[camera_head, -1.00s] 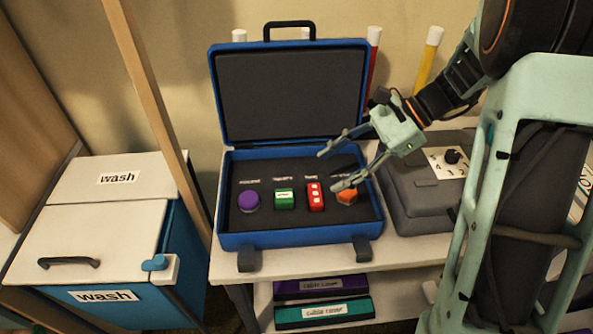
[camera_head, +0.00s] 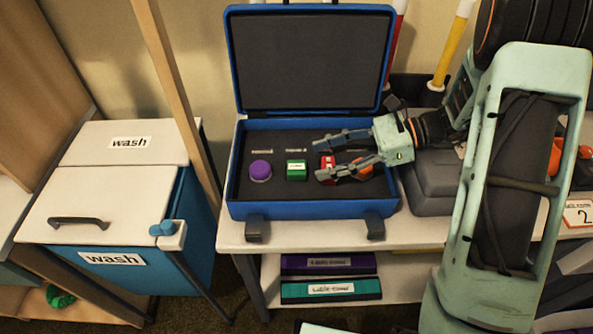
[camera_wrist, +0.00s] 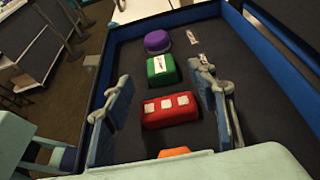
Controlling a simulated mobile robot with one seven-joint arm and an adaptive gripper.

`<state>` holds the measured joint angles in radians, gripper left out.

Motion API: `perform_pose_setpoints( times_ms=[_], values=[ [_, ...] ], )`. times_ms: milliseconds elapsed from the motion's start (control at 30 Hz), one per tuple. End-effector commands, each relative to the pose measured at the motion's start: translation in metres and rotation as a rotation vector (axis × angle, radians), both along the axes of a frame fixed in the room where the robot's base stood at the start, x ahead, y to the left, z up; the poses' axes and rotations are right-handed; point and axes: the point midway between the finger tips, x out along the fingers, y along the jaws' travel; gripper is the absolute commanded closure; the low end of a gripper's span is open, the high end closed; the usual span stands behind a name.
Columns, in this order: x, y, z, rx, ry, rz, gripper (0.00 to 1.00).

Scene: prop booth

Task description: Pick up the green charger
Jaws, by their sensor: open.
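The green charger (camera_head: 297,170) is a small green block with a white label, lying in the open blue case (camera_head: 313,211). It sits between a purple round item (camera_head: 260,170) and a red block (camera_head: 327,163). My gripper (camera_head: 317,158) is open and empty over the right part of the case, its fingers pointing left. In the wrist view the green charger (camera_wrist: 162,70) lies beyond the fingertips, in line with the gap. The red block (camera_wrist: 170,109) with white squares shows between the fingers.
An orange item (camera_head: 362,169) lies in the case under my gripper, partly hidden. The case's raised lid (camera_head: 308,60) stands behind. A grey box (camera_head: 432,185) stands close on the right. A white-lidded wash bin (camera_head: 92,205) stands left, beside a wooden post (camera_head: 178,90).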

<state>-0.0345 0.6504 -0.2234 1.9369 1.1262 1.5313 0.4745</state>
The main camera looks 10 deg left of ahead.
Motion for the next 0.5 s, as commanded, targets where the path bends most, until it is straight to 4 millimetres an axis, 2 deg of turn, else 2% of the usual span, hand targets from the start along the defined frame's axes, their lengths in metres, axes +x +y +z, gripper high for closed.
perform_pose_setpoints(
  times_ms=[200,300,500],
  values=[
    [-0.009,0.034,-0.015,0.001,0.002,0.005,0.48],
    [-0.011,0.045,-0.019,0.000,0.001,0.003,0.48],
    [-0.013,0.051,-0.021,0.000,0.000,0.001,0.48]
  ],
)
